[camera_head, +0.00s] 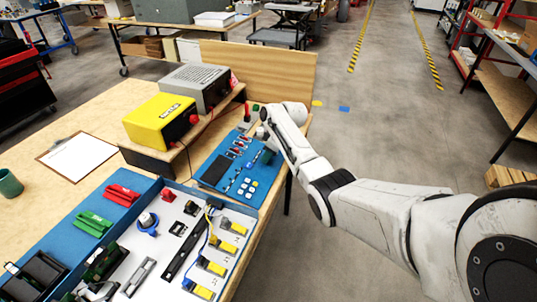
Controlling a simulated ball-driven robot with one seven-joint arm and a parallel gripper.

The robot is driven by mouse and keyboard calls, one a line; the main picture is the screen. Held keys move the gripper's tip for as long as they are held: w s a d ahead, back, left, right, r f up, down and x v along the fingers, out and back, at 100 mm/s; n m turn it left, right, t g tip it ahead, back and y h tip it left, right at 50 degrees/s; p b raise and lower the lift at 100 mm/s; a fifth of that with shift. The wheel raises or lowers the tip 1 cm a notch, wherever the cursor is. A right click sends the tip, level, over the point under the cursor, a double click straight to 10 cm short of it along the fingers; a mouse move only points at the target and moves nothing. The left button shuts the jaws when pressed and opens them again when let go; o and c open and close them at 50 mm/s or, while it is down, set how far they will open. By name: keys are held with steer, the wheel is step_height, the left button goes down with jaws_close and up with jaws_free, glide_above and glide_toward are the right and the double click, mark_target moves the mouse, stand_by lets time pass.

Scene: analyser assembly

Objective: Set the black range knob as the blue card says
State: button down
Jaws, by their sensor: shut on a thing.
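My gripper (262,133) is at the far right end of the blue control panel (213,158), low over its surface. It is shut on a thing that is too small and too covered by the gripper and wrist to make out. I cannot pick out the black range knob for certain. A small dark cylinder (267,156) stands on the panel just below the gripper. A small blue square (344,109) lies on the floor beyond the bench. I cannot tell whether it is the blue card, and no writing is legible.
Switches and pale buttons (248,187) sit on the panel. A red-topped lever (247,108) stands behind my gripper. A yellow box (160,121) and a grey box (195,88) stand on a wooden shelf to the left. A tray of parts (262,212) lies in front.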

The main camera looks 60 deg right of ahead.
steer(key=m+p, duration=0.1)
steer(key=m, duration=0.1)
steer(key=m+p, duration=0.1)
steer(key=m, duration=0.2)
steer(key=shift+w+a+r+m+h, duration=0.1)
steer(key=shift+a+m+h, duration=0.05)
steer(key=shift+m+h, duration=0.2)
steer(key=m+h, duration=0.1)
steer(key=m, duration=0.5)
steer(key=shift+w+g+p, duration=0.1)
steer(key=shift+g+p, duration=0.3)
steer(key=m, duration=0.2)
steer(key=m+g+b, duration=0.1)
steer(key=m, duration=0.2)
steer(key=shift+a+m+h, duration=0.1)
steer(key=shift+m+h, duration=0.15)
steer(key=shift+m, duration=0.1)
steer(key=m+g+b, duration=0.1)
steer(key=m+b, duration=0.1)
steer(key=m, duration=0.4)
steer(key=shift+w+b, duration=0.15)
steer(key=shift+b, duration=0.25)
steer(key=c, duration=0.9)
jaws_free()
steer(key=shift+o, duration=0.2)
